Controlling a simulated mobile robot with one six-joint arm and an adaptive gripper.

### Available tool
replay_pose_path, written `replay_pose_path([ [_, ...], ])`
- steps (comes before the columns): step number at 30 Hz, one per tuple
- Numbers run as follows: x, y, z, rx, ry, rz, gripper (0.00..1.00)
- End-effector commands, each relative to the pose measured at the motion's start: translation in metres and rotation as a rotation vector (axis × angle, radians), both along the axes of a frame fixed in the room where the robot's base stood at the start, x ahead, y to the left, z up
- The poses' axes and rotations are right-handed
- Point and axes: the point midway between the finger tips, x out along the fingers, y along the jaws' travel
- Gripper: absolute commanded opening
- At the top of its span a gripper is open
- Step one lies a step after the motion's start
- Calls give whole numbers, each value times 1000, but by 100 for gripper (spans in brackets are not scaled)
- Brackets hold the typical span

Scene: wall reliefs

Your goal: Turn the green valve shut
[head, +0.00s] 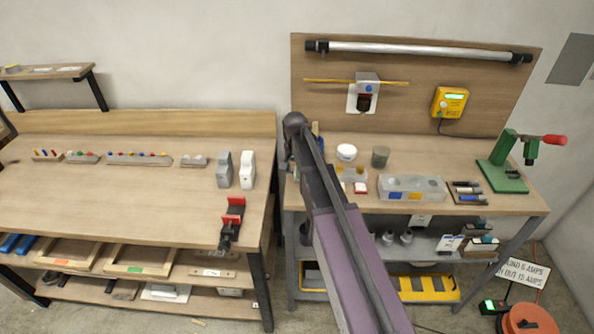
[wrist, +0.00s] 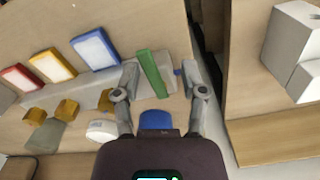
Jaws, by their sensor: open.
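A slim green bar (wrist: 152,73), which looks like the green valve's handle, shows in the wrist view near the top centre. It lies slanted across a pale grey piece on a wooden surface. My gripper (wrist: 160,74) is open, with one finger on either side of the green bar in the picture. I cannot tell whether a finger touches it or how far off it is. In the head view my arm hides this spot, and my gripper is not clearly visible there.
In the wrist view, a blue-edged block (wrist: 95,49), a yellow one (wrist: 52,65) and a red one (wrist: 20,77) stand left. A white block (wrist: 295,45) is at right. In the head view, a green press (head: 502,165) stands on the right bench (head: 462,152).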

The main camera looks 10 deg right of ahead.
Motion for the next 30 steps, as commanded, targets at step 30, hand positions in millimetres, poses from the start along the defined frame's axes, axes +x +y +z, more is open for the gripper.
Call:
replay_pose_path([
  [30, 20, 17, 0, 0, 0, -649, 54],
])
